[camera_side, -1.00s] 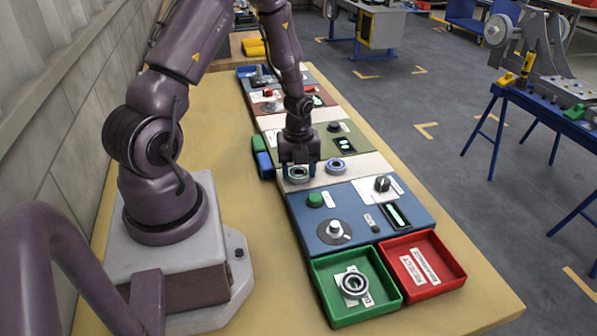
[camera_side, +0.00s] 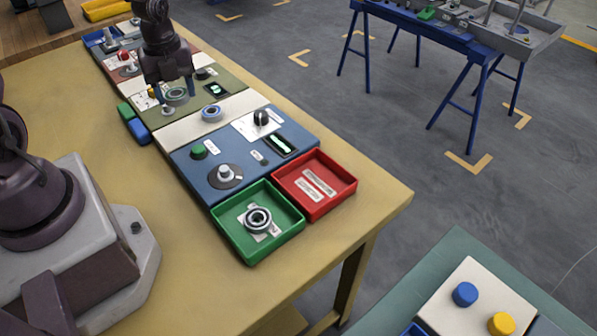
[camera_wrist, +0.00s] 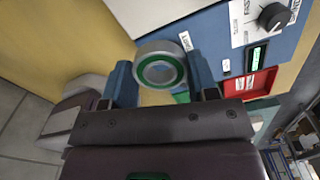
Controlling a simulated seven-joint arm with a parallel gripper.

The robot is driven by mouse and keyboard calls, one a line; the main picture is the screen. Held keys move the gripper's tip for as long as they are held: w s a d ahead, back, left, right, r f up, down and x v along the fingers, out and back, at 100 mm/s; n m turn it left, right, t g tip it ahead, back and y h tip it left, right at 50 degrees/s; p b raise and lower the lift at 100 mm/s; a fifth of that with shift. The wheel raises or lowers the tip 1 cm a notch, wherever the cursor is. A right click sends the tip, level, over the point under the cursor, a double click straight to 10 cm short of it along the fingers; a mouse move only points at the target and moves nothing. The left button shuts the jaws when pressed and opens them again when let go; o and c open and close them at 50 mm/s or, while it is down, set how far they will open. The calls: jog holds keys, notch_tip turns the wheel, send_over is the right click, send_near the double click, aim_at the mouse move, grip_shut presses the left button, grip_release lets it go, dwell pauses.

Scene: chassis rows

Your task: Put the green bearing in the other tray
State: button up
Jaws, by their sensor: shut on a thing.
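My gripper (camera_side: 172,94) is shut on the green bearing (camera_side: 176,101), a grey ring with a green inner band. In the wrist view the bearing (camera_wrist: 160,47) sits between the two blue fingers, its round face toward the camera. In the side view it is held above the panel row, near the beige strip. The green tray (camera_side: 280,237) at the near end of the row holds a dark bearing (camera_side: 258,219) with a pale ring, on a label. The red tray (camera_side: 336,202) beside it, to the right, shows only labels inside. It also shows in the wrist view (camera_wrist: 262,80).
A blue-ringed bearing (camera_side: 212,113) stands on the beige strip (camera_side: 190,127). A blue panel (camera_side: 205,180) with raised knobs lies between the strip and the trays. Small green and blue bins (camera_side: 138,130) stand left of the row. The tabletop left of the green tray is clear.

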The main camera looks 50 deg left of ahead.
jog(key=w+d+m, duration=0.3)
jog(key=d+m, duration=0.1)
jog(key=d, duration=1.5)
jog(key=n, duration=0.5)
send_over(314, 186)
jog(key=f, duration=0.9)
jog(key=shift+s, duration=0.25)
jog(key=shift+w+f, duration=0.2)
jog(key=shift+f, duration=1.7)
